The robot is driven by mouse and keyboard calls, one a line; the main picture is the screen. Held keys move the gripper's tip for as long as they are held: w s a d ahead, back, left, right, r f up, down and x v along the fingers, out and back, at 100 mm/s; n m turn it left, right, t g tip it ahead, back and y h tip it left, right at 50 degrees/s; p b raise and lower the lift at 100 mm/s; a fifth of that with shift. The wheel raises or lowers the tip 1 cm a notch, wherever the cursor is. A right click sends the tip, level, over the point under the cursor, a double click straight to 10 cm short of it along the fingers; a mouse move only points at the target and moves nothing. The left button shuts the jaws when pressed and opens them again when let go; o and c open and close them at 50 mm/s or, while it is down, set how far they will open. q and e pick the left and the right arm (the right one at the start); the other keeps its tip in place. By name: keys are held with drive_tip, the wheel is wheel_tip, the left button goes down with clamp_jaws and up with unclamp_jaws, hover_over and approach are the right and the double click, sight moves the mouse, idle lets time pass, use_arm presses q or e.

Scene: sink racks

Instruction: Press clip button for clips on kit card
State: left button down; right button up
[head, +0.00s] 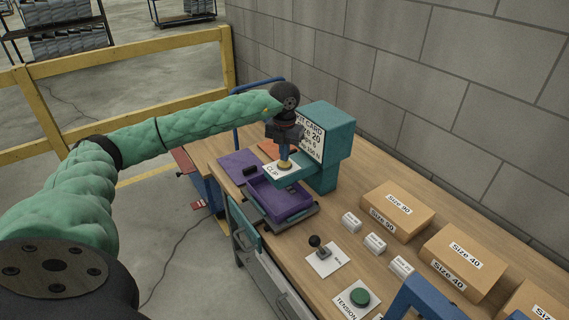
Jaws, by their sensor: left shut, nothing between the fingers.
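The teal machine (330,135) stands on the workbench and carries a white kit card (309,137) whose text is partly hidden by my left wrist. A teal arm of the machine holds a white plate marked CLIP (273,172) with a yellowish round clip button (285,166) on it. My left gripper (285,158) points down right over the button, fingers shut and empty, its tips at or just above it. I cannot tell whether they touch. A purple tray (283,213) sits below the plate. My right gripper is not in view.
A black-knobbed lever (319,245) and a green TENSION button (359,298) are at the front of the bench. Cardboard boxes (397,211) and small white labelled boxes (351,222) stand on the right. A block wall runs behind; a yellow rail (150,45) is at the left.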

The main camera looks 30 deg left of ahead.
use_arm(q)
drive_tip(key=shift+f+b, duration=0.6)
drive_tip(key=shift+f, duration=0.2)
drive_tip(key=shift+r, duration=0.1)
drive_tip(key=shift+r+p, duration=0.3)
drive_tip(key=shift+r, duration=0.65)
drive_tip(key=shift+r, duration=0.1)
drive_tip(key=shift+r+p, duration=0.85)
drive_tip(key=shift+r, duration=1.55)
